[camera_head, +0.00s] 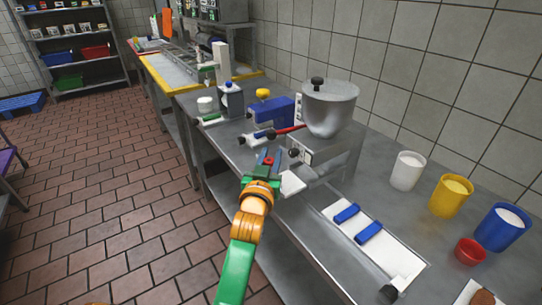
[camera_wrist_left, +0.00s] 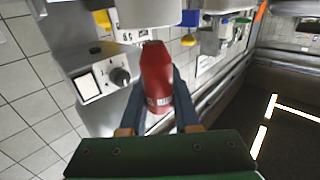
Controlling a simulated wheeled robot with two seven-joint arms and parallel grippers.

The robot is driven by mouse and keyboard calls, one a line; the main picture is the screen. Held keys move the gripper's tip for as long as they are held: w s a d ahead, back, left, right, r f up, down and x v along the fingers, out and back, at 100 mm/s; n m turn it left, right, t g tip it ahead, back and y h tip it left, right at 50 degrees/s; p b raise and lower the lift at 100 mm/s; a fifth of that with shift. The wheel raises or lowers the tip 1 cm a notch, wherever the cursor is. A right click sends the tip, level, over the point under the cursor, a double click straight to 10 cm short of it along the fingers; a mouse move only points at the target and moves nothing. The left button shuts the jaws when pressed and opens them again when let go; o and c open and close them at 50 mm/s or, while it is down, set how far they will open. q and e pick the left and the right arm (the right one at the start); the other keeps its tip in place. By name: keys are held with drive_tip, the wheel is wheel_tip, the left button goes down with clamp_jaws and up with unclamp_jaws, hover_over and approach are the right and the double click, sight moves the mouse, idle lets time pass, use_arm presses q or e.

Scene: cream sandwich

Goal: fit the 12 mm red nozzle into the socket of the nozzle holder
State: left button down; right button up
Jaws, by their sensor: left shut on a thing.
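The red nozzle (camera_wrist_left: 157,78) stands between my left gripper's dark fingers in the left wrist view, its narrower end pointing up the picture. A pale band with dark marks shows low on its side. My left gripper (camera_wrist_left: 158,100) is shut on it. In the head view my left gripper (camera_head: 269,158) is beside the front of the steel-bowl machine (camera_head: 330,108), with a little of the nozzle (camera_head: 268,161) showing. A pale cylinder (camera_wrist_left: 150,12) is at the top of the wrist view, near the nozzle's tip. I cannot tell which part is the holder's socket.
A white tray (camera_head: 400,257) with two blue pieces (camera_head: 347,213) lies right of my gripper. White (camera_head: 407,175), yellow (camera_head: 447,203) and blue (camera_head: 498,235) cups and a red bowl (camera_head: 469,252) stand farther right. A blue device (camera_head: 268,120) with a yellow knob stands behind the gripper.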

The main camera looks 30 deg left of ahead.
idle(0.5)
idle(0.3)
use_arm(q)
drive_tip(key=shift+p, duration=0.4)
drive_tip(key=shift+r, duration=0.1)
drive_tip(key=shift+f+b, duration=1.25)
drive_tip(key=shift+f, duration=0.85)
drive_tip(key=c, duration=0.6)
unclamp_jaws()
drive_tip(key=shift+o, duration=0.2)
